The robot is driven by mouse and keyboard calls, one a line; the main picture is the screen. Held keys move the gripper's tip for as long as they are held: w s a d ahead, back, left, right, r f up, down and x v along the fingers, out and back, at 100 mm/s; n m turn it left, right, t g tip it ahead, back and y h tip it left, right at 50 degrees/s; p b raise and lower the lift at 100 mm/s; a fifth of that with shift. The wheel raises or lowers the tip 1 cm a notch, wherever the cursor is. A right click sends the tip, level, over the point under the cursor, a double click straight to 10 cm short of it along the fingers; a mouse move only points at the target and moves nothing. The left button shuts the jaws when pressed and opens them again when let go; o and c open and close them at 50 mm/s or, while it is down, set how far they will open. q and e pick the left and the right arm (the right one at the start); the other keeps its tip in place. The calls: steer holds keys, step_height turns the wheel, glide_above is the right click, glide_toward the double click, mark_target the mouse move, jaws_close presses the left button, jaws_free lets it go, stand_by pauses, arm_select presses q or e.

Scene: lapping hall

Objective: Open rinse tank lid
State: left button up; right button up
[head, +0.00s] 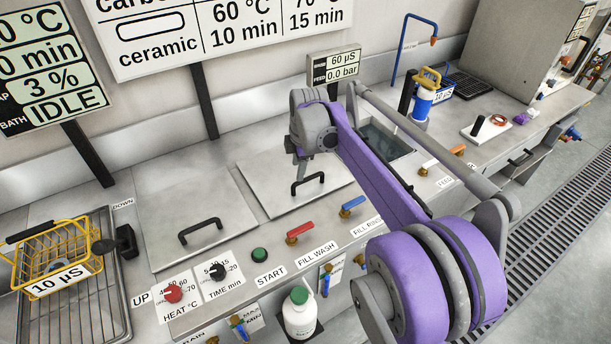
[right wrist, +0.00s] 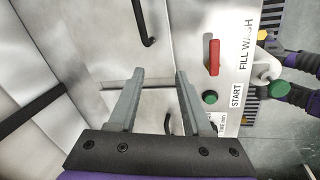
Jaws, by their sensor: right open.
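Two steel lids with black bar handles lie flat and closed on the bench in the head view: a left lid (head: 165,190) and a right lid (head: 265,180). The right lid, behind the FILL WASH and FILL RINSE valves, seems to be the rinse tank lid; no label on it is readable. Its handle (head: 308,183) also shows at the top of the right wrist view (right wrist: 148,24). My right gripper (head: 302,158) is above the right lid, partly hidden by its own wrist. In the right wrist view its fingers (right wrist: 160,75) are apart, with nothing gripped. My left gripper is not visible.
A red valve lever (head: 299,229), blue valve lever (head: 352,204) and green START button (head: 260,255) line the front. An open basin (head: 385,138) lies right of the lids. A yellow basket (head: 50,250) stands at left. A small display (head: 334,66) stands behind.

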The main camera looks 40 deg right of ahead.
mark_target(307, 178)
steer(key=w+d+f+n, duration=0.2)
steer(key=w+d+n, duration=0.1)
steer(key=d, duration=0.4)
steer(key=shift+g, duration=0.3)
steer(key=f, duration=0.3)
steer(key=w+f, duration=0.1)
steer(key=f, duration=0.2)
steer(key=w+f, duration=0.1)
steer(key=f, duration=0.3)
steer(key=shift+b, duration=0.3)
jaws_close()
stand_by(0.3)
